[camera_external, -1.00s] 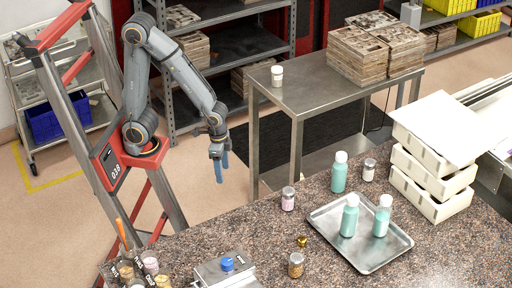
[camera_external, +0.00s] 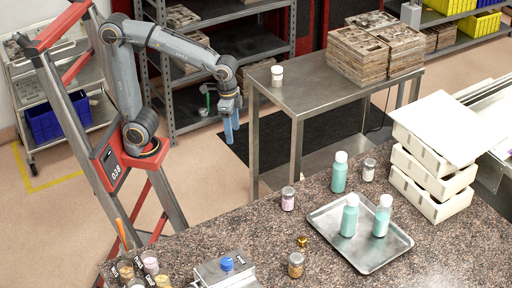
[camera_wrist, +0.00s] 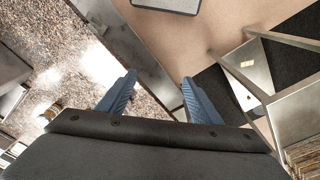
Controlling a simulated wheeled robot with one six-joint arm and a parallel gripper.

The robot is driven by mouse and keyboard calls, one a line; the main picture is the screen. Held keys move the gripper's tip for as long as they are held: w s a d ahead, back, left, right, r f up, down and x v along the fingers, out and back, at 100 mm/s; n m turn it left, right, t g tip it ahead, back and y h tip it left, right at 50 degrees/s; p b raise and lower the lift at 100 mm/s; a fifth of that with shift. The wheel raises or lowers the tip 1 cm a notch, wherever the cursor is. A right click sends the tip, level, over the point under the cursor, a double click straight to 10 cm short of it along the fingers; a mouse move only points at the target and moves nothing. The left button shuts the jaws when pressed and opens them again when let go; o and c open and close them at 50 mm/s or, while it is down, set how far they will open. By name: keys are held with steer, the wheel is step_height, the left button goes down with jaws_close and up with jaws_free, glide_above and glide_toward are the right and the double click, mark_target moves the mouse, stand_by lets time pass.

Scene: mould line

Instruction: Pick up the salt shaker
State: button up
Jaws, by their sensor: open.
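Small jars with metal caps could be the salt shaker; I cannot read their labels. One with white contents (camera_external: 369,170) stands upright on the granite counter, behind the tray. A pink one (camera_external: 288,199) stands near the counter's back edge, and a brown one (camera_external: 296,265) stands nearer the front. A white jar (camera_external: 277,76) stands on the steel table. My gripper (camera_external: 230,132) is open and empty, pointing down above the floor between counter and steel table. In the wrist view its blue fingers (camera_wrist: 158,80) are apart with nothing between them.
A metal tray (camera_external: 371,267) holds two teal bottles; another teal bottle (camera_external: 339,172) stands behind it. White boxes (camera_external: 432,185) are stacked at right. A steel box (camera_external: 226,271) and a rack of jars (camera_external: 112,274) sit at the front left. The steel table (camera_external: 318,85) stands behind the counter.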

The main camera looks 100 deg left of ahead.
steer(key=w+a+r+b, duration=0.1)
steer(key=w+a+r, duration=0.15)
steer(key=w, duration=1.05)
steer(key=m+t+b, duration=0.1)
steer(key=t+b, duration=0.2)
steer(key=b, duration=0.1)
glide_above(369, 170)
steer(key=s+a, duration=0.2)
steer(key=s, duration=0.1)
step_height(369, 170, down, 5)
steer(key=f, duration=0.8)
steer(key=w+f, duration=0.1)
steer(key=f, duration=0.3)
steer(key=shift+f+p, duration=0.1)
steer(key=shift+p, duration=0.25)
steer(key=shift+p+x, duration=0.85)
steer(key=shift+x, duration=2.05)
steer(key=shift+a+t, duration=0.15)
steer(key=shift+t, duration=0.15)
steer(key=c, duration=1.2)
steer(key=shift+o, duration=0.2)
